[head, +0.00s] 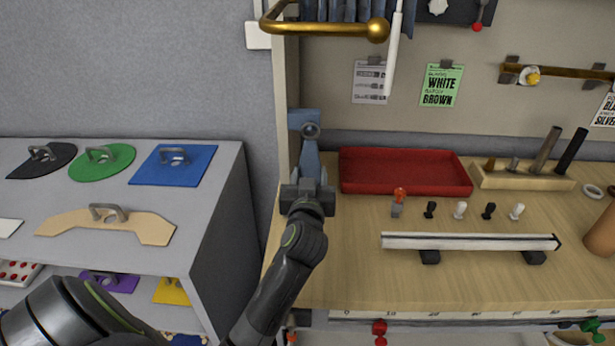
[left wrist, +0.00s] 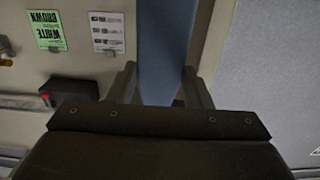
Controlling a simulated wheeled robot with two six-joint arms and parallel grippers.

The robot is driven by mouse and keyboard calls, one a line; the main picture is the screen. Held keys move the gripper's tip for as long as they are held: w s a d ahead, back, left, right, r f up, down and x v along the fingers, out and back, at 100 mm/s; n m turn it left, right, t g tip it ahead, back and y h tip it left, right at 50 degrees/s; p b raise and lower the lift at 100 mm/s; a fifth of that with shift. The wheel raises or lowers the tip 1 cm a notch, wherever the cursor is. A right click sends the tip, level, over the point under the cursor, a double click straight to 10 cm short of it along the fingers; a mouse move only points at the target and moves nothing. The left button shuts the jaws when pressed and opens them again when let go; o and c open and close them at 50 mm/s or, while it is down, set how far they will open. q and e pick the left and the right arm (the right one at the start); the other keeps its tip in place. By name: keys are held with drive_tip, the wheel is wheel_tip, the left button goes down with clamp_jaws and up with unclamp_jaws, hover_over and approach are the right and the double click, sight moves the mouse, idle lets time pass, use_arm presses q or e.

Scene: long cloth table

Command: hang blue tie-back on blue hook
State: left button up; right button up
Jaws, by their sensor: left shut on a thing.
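The blue tie-back (head: 308,163) is a blue strip that rises from my left gripper (head: 307,186) in the head view. The strip also shows between the fingers in the left wrist view (left wrist: 167,45). My left gripper is shut on its lower part. A blue piece, apparently the blue hook (head: 298,119), is at the upright post just above the strip. A small grey ring (head: 311,130) overlaps its lower part. I cannot tell whether the ring is on the hook or only in front of it. My right gripper is not in view.
A red tray (head: 405,187) lies on the wooden table just right of the gripper. A brass rod end (head: 376,30) and a white wand (head: 394,52) hang above. A grey shelf unit (head: 215,220) with flat coloured pieces stands at the left.

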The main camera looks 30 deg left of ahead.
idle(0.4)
use_arm(q)
drive_tip(key=o, duration=1.1)
drive_tip(key=shift+o, duration=0.2)
